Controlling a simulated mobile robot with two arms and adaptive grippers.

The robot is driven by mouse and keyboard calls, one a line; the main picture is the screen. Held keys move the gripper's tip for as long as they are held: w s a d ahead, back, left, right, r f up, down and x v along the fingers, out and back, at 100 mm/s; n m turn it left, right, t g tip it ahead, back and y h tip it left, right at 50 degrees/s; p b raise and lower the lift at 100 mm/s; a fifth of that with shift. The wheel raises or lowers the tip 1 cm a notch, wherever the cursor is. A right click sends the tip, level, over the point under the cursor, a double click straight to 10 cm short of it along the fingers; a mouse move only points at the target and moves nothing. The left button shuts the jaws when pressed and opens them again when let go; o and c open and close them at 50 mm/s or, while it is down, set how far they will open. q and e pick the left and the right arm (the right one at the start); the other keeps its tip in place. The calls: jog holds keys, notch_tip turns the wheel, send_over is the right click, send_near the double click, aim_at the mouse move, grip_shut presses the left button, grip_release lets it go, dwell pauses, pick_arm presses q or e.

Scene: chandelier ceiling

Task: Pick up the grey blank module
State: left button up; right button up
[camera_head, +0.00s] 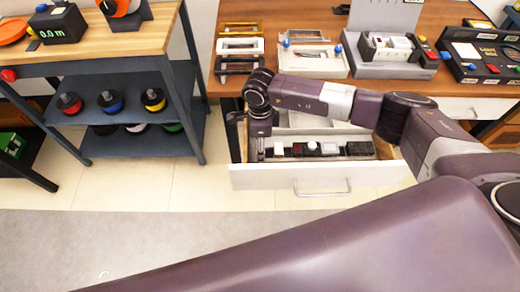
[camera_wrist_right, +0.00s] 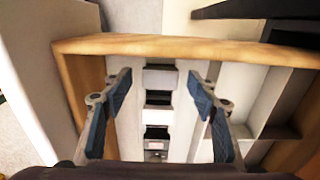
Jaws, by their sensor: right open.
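The open drawer (camera_head: 290,178) holds a row of small modules, some dark and some pale. In the right wrist view, a plain light grey module (camera_wrist_right: 160,78) lies at the far end of the row, between my fingertips in the picture. It looks like the grey blank module, though I cannot be sure. My right gripper (camera_wrist_right: 160,84) is open and empty, its two blue-padded fingers on either side of the row. In the head view my right gripper (camera_head: 257,150) points down at the drawer's left end, partly hidden by my wrist. My left gripper is not in view.
The drawer's wooden wall (camera_wrist_right: 150,45) runs close beyond my fingertips. Divided compartments (camera_wrist_right: 240,85) lie to the right of the row. A shelf cart (camera_head: 130,68) stands left; floor between is clear.

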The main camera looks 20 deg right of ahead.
jog(key=shift+c, duration=0.2)
jog(key=c, duration=1.1)
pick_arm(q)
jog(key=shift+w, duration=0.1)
pick_arm(e)
jog(key=shift+r, duration=0.1)
